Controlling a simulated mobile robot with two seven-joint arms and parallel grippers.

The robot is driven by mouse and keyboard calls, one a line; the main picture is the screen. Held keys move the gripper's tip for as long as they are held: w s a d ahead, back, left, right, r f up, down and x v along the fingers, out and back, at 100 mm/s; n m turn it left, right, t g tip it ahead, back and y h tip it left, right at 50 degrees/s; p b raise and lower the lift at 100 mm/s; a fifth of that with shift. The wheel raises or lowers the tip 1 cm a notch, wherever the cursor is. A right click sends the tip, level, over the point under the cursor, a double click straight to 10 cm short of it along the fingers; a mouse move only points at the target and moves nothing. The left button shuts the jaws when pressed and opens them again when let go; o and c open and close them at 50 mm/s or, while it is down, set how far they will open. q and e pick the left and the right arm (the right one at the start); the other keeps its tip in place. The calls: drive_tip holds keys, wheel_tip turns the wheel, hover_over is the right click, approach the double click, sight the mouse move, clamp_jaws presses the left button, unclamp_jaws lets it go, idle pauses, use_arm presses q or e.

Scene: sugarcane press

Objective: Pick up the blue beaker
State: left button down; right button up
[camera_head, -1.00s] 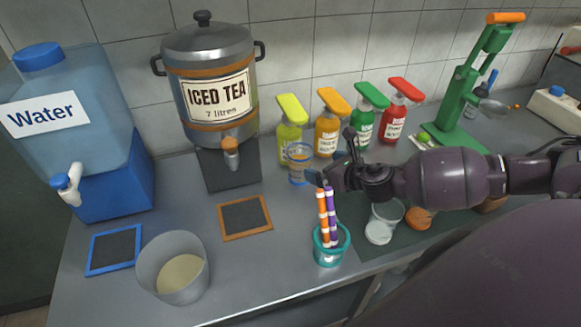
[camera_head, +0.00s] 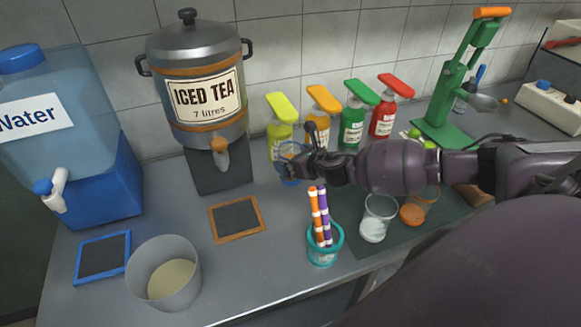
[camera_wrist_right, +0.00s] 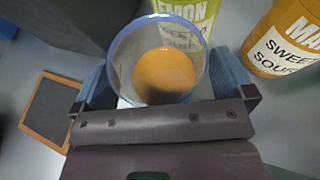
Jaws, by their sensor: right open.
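The blue beaker (camera_head: 290,152) is a clear cup with a blue rim and blue markings. It stands on the counter in front of the yellow and orange bottles, partly hidden by my right gripper. In the right wrist view the beaker (camera_wrist_right: 160,62) shows orange contents and sits between the two blue-grey fingers. My right gripper (camera_head: 288,168) is open around the beaker, with a finger on either side; contact cannot be told. My left gripper is not in view.
Yellow (camera_head: 281,135), orange (camera_head: 318,125), green (camera_head: 354,125) and red (camera_head: 384,118) bottles stand behind. A teal cup with markers (camera_head: 323,247) stands in front. The iced tea dispenser (camera_head: 203,130) is to the left. A clear glass (camera_head: 376,222) stands under my arm.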

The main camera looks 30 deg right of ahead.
drive_tip(key=shift+w+f, duration=0.1)
drive_tip(key=shift+w, duration=0.1)
drive_tip(key=c, duration=1.1)
drive_tip(key=shift+s+r, duration=0.2)
drive_tip(key=shift+r, duration=0.25)
drive_tip(key=shift+r+p, duration=0.8)
drive_tip(key=shift+r, duration=2.3)
drive_tip(key=shift+s+d+b, duration=0.1)
drive_tip(key=shift+s+d, duration=0.7)
drive_tip(key=shift+s, duration=2.3)
drive_tip(key=shift+s+d+b, duration=0.1)
drive_tip(key=shift+s+d, duration=0.75)
drive_tip(key=shift+s, duration=2.25)
drive_tip(key=shift+s+d+b, duration=0.1)
drive_tip(key=shift+s+d, duration=0.7)
drive_tip(key=shift+s, duration=2.3)
